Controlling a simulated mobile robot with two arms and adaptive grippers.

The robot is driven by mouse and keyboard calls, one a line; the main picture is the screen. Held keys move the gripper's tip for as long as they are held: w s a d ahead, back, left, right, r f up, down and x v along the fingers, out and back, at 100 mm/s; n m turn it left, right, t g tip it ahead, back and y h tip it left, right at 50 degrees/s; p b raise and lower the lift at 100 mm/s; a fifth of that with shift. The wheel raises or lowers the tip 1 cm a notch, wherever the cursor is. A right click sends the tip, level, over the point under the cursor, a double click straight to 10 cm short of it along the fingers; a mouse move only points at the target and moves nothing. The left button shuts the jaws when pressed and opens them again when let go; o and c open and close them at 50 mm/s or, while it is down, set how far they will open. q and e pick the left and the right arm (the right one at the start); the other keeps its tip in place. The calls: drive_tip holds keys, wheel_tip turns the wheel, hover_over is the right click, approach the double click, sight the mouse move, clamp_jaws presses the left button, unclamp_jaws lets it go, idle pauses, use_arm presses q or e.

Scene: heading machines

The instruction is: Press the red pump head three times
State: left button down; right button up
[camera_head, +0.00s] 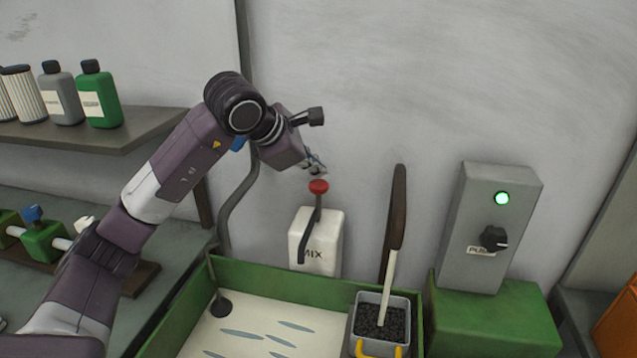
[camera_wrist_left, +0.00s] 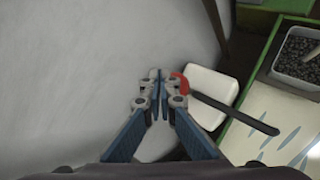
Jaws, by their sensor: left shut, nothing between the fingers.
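The red pump head (camera_head: 318,187) sits on top of a white container (camera_head: 327,232) marked "MIX", with a dark spout hanging down its front. My left gripper (camera_head: 320,171) is shut and empty, just above the red pump head in the head view. In the left wrist view, the shut fingers (camera_wrist_left: 159,76) partly cover the red pump head (camera_wrist_left: 181,83), which shows to their right. The white container (camera_wrist_left: 212,82) is below and right of them. I cannot tell whether the fingers touch the pump head. My right gripper is in neither view.
A green-rimmed tray (camera_head: 300,277) lies in front of the container. A grey bin (camera_head: 365,301) of dark granules with a long-handled brush or tool (camera_head: 395,210) stands at its right. A grey control box (camera_head: 488,225) with a lit green lamp is farther right. A shelf (camera_head: 120,139) holds bottles at left.

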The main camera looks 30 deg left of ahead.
sight(319, 184)
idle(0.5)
use_arm(q)
drive_tip(key=shift+f+b, duration=0.4)
drive_tip(key=shift+f, duration=0.05)
drive_tip(key=shift+s+f+b, duration=0.1)
drive_tip(key=shift+f+b, duration=0.9)
drive_tip(key=shift+f, duration=0.35)
idle(0.9)
idle(0.4)
drive_tip(key=shift+r+p, duration=1.3)
drive_tip(key=shift+r, duration=0.35)
drive_tip(key=shift+r, duration=0.2)
